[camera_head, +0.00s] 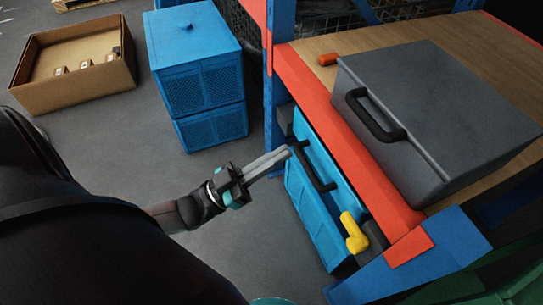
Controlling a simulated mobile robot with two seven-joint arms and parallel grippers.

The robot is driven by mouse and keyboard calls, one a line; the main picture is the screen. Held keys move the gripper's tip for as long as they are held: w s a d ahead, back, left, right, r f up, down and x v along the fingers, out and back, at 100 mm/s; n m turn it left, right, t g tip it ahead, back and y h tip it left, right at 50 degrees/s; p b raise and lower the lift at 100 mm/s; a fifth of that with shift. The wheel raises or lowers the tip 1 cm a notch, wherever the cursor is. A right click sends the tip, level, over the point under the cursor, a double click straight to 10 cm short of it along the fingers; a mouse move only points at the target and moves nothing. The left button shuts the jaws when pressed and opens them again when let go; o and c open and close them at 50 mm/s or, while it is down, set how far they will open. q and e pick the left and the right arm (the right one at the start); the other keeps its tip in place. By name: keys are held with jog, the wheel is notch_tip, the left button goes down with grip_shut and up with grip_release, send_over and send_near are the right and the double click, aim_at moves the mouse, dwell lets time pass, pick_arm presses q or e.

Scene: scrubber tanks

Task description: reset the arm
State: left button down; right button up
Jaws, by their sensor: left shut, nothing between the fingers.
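My left gripper (283,155) reaches in from the left, with its fingers together and nothing between them. Its fingertips show beside the black handle (314,168) on the blue box (305,200) under the shelf. I cannot tell whether they touch the handle. My right gripper does not show.
A grey case (440,110) with a black handle sits on the wooden shelf (440,35), behind an orange beam (350,150). A yellow fitting (354,232) is by the blue box. Stacked blue crates (197,65) and a cardboard box (75,92) stand on open grey floor.

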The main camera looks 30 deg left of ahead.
pick_arm(q)
jog(key=s+a+f+n+g+y, duration=0.15)
jog(key=f+y, duration=0.25)
jog(key=f, duration=0.6)
jog(key=a+f+n+g+y, duration=0.1)
jog(key=a+f+g+y, duration=0.2)
jog(key=f, duration=0.8)
jog(key=a+f+n+g+y, duration=0.1)
jog(key=a+f+g+y, duration=0.2)
jog(key=f, duration=0.7)
jog(key=s+d+f+n+g+y, duration=0.1)
jog(key=s+f+g+y, duration=0.3)
jog(key=s+f+g, duration=0.5)
jog(key=s+d+f, duration=0.1)
jog(key=s+f, duration=0.5)
jog(key=s, duration=0.5)
jog(key=shift+d+f, duration=0.2)
jog(key=shift+f, duration=0.15)
